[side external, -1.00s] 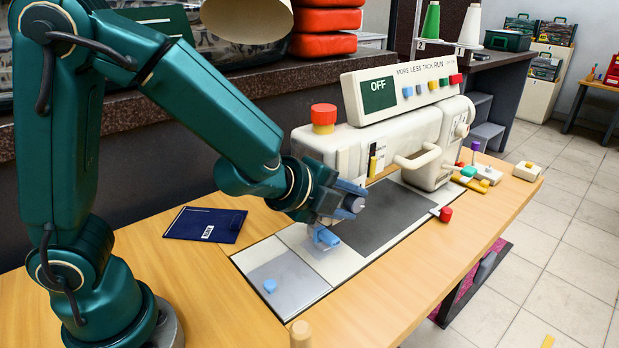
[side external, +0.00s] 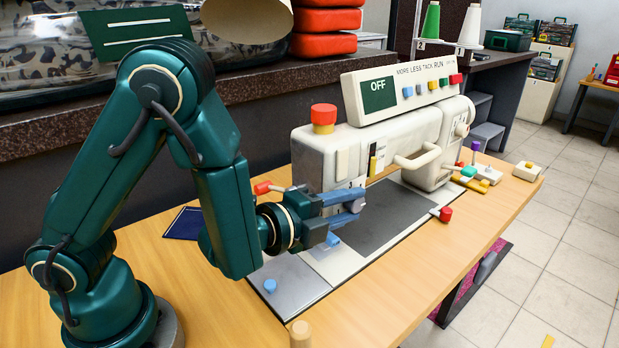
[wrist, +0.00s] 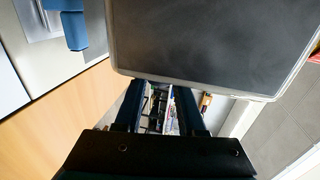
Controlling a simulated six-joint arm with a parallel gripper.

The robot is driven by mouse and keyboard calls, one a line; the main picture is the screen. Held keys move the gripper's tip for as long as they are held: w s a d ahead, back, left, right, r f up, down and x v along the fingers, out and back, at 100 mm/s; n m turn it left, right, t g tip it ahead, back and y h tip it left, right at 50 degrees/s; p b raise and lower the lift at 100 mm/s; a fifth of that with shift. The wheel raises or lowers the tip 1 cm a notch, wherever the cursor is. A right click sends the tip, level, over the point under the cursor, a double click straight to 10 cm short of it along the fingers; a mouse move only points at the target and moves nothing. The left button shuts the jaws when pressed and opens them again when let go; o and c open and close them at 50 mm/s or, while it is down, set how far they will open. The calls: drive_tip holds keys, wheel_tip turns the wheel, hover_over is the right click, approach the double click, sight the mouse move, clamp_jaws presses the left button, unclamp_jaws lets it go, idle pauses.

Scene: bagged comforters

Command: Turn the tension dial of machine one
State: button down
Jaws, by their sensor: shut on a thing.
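Machine one, a cream sewing machine (side external: 370,140), stands on the wooden table, its panel reading OFF. My gripper (side external: 350,206) is at the left end of the machine's head, level with its lower front. Its blue fingers are shut on a small grey round knob (side external: 357,206), which looks like the tension dial; the fingers partly hide it. In the wrist view my gripper's two fingers (wrist: 160,92) stand apart, and the knob cannot be made out between them. The dark bed plate (wrist: 210,40) fills the top of that view.
A red-tipped lever (side external: 264,187) sticks out left of the head, close to my wrist. A dark blue packet (side external: 186,224) lies behind my arm. The front of the wooden table (side external: 400,295) is clear.

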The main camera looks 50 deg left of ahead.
sight(349, 209)
drive_tip(key=shift+a+f+t, duration=0.1)
drive_tip(key=shift+f+t, duration=0.1)
drive_tip(key=shift+t, duration=0.55)
drive_tip(key=shift+a+f+t, duration=0.1)
drive_tip(key=shift+f+t, duration=0.05)
drive_tip(key=shift+t, duration=0.9)
drive_tip(key=c, duration=0.5)
unclamp_jaws()
drive_tip(key=shift+d, duration=0.1)
drive_tip(key=s, duration=0.3)
drive_tip(key=shift+s+d+f, duration=0.1)
drive_tip(key=shift+s+f, duration=0.1)
drive_tip(key=shift+s, duration=0.85)
